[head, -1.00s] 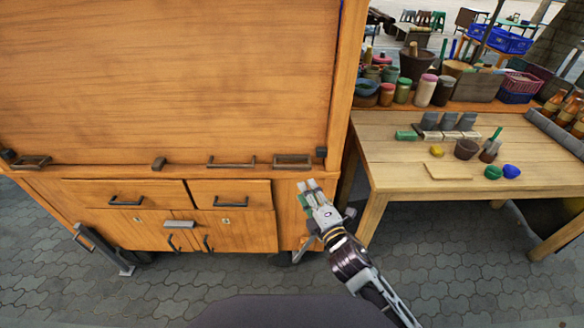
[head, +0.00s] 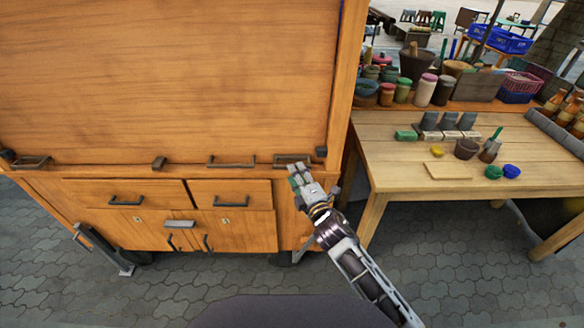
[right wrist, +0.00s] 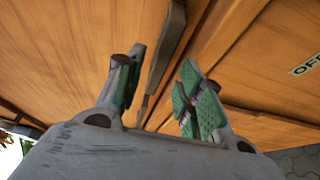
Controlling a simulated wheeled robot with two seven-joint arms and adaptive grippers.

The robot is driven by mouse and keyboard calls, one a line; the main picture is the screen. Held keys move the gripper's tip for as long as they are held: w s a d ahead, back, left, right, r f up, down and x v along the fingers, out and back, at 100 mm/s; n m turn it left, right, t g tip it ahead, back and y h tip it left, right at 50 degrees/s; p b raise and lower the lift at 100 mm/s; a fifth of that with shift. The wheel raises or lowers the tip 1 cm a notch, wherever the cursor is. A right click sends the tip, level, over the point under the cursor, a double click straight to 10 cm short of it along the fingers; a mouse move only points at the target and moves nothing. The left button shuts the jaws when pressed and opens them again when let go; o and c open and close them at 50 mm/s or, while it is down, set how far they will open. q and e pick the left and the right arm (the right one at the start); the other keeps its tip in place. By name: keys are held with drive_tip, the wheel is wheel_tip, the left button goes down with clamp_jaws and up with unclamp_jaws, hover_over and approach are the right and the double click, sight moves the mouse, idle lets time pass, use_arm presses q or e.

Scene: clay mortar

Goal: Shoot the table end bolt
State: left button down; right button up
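My right gripper (head: 300,176) is up at the ledge near the right end of the orange wooden cart (head: 150,70). A dark loop-shaped fitting (head: 281,158) lies on the ledge just behind the fingertips, and a small dark block (head: 321,152) sits to its right at the corner. I cannot tell which part of these is the sliding bolt. In the right wrist view, the two green-padded fingers (right wrist: 160,88) are apart, with a grey bar (right wrist: 168,45) showing in the gap beyond them. I cannot tell whether they touch it. The left gripper is out of view.
Similar fittings sit along the ledge, including a loop (head: 231,162) and a small block (head: 159,163). Below are drawers (head: 230,190) with handles. A wooden table (head: 400,170) with cups and jars stands close on the right. Paving (head: 440,265) is open in front.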

drive_tip(key=shift+x, duration=2.15)
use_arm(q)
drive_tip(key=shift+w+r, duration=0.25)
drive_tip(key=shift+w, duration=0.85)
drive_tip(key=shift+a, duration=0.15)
